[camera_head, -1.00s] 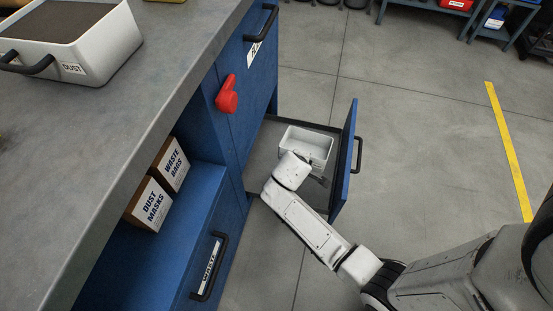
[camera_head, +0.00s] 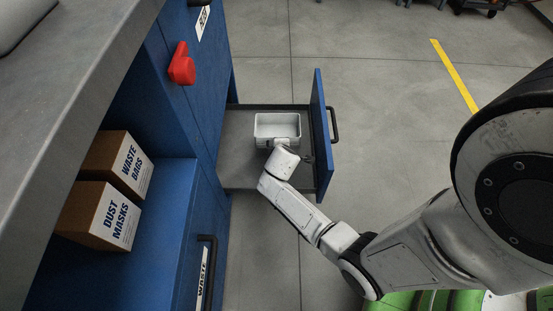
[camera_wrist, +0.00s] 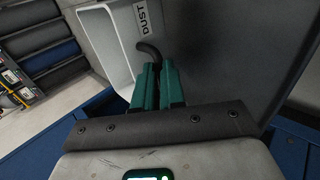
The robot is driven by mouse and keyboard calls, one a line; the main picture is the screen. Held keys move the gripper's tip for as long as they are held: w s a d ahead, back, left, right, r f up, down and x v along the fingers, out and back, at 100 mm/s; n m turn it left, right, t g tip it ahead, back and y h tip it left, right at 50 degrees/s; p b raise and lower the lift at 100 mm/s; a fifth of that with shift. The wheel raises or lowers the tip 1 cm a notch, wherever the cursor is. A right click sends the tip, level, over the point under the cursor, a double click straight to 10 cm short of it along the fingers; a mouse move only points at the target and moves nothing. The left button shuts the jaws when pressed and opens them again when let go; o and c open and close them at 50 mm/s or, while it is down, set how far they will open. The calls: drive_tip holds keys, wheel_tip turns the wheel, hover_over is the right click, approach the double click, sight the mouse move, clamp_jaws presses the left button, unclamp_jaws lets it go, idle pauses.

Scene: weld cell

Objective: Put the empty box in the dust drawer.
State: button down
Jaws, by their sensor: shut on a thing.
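The empty white box (camera_head: 277,124) is inside the outline of the open drawer in the head view; I cannot tell whether it touches the drawer floor. The drawer has a bare grey floor (camera_head: 237,150) and a blue front (camera_head: 321,130). In the wrist view, the green fingers of my gripper (camera_wrist: 157,82) are shut on the dark handle (camera_wrist: 149,50) of the box, by its DUST label (camera_wrist: 141,18). In the head view my wrist hides the fingers and the handle.
Boxes of waste bags (camera_head: 130,165) and dust masks (camera_head: 100,215) stand on the open shelf. A WASTE front with a handle (camera_head: 208,270) is below right. The floor beyond the drawer is clear.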

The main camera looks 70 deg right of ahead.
wheel_tip(320, 180, down, 7)
drive_tip(key=b, duration=0.3)
drive_tip(key=shift+s+b, duration=0.1)
drive_tip(key=shift+b, duration=0.25)
drive_tip(key=c, duration=1.2)
unclamp_jaws()
drive_tip(key=s+a+r+m+g+y+p, duration=0.1)
drive_tip(key=s+a+r+y+p, duration=0.1)
drive_tip(key=s+a+r, duration=0.2)
drive_tip(key=s+a+r+m+y+p, duration=0.2)
drive_tip(key=s+a+r+y, duration=0.1)
drive_tip(key=a+r, duration=0.7)
drive_tip(key=s+a+r+m+g+y+p, duration=0.1)
drive_tip(key=s+a+r+m+y+p, duration=0.1)
drive_tip(key=s+a+r, duration=0.2)
drive_tip(key=shift+s+a+r+g+y, duration=0.15)
drive_tip(key=shift+a+r, duration=0.45)
drive_tip(key=shift+a, duration=0.6)
drive_tip(key=shift+s+a+r+g+y, duration=0.1)
drive_tip(key=shift+a+r, duration=0.5)
drive_tip(key=shift+a, duration=0.65)
drive_tip(key=shift+s+a+r+g+y, duration=0.15)
drive_tip(key=shift+a+r, duration=0.45)
drive_tip(key=shift+a, duration=0.6)
